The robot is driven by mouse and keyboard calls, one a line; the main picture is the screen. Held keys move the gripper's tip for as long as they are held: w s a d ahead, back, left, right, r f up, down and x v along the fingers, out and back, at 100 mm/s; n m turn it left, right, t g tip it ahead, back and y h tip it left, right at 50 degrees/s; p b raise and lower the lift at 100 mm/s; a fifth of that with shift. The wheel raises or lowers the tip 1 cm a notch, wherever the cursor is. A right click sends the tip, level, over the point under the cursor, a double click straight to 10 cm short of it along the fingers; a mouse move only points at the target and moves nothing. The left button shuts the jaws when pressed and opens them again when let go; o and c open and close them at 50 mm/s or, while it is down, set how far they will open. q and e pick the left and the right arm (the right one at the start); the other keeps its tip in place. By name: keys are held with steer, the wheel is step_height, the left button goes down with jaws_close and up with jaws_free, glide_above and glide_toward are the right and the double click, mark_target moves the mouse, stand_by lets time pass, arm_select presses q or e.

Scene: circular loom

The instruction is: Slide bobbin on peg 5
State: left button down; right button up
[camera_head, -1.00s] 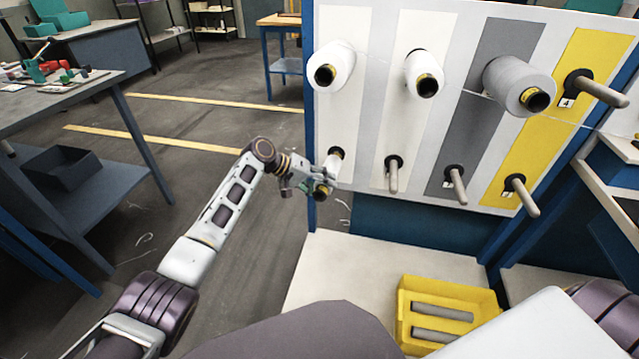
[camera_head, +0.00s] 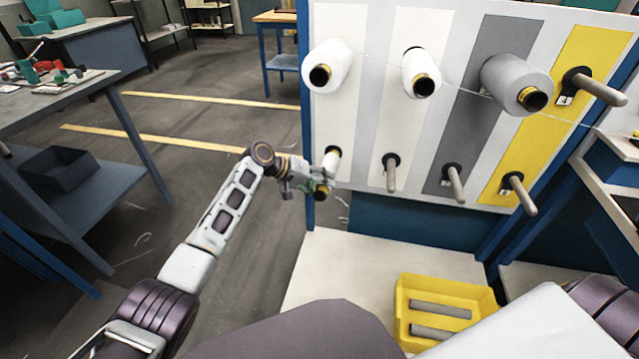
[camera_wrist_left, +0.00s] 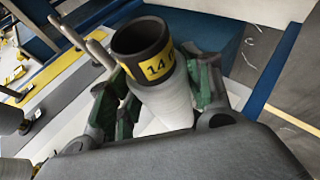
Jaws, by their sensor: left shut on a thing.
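My left gripper (camera_head: 318,184) is shut on a white bobbin (camera_head: 331,165) at the lower left of the rack panel. In the left wrist view the gripper's green-padded fingers (camera_wrist_left: 160,97) sit on both sides of the bobbin (camera_wrist_left: 165,98). The bobbin's dark, hollow end, with a yellow band marked 14, faces the camera. The bobbin lies in line with a dark peg base (camera_head: 333,150) at the lower-left position. The peg there is hidden, so I cannot tell how far the bobbin is around it. My right gripper is out of view.
The upper row holds a white bobbin (camera_head: 329,64), another white bobbin (camera_head: 421,72), a grey bobbin (camera_head: 517,83) and a bare peg (camera_head: 598,90). Bare lower pegs (camera_head: 391,177) stick out right of the held bobbin. A yellow bin (camera_head: 404,318) holds grey cylinders below.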

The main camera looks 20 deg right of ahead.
arm_select(q)
steer(key=shift+a+f+p, duration=0.1)
steer(key=shift+f+p, duration=0.3)
steer(key=shift+f, duration=0.15)
steer(key=c, duration=0.6)
jaws_free()
steer(key=shift+o, duration=0.2)
steer(key=shift+r, duration=0.15)
steer(key=shift+w+a+r, duration=0.1)
steer(key=shift+r, duration=0.05)
steer(key=shift+a+r, duration=0.1)
steer(key=shift+a, duration=0.05)
steer(key=v, duration=0.7)
steer(key=shift+a+r, duration=0.1)
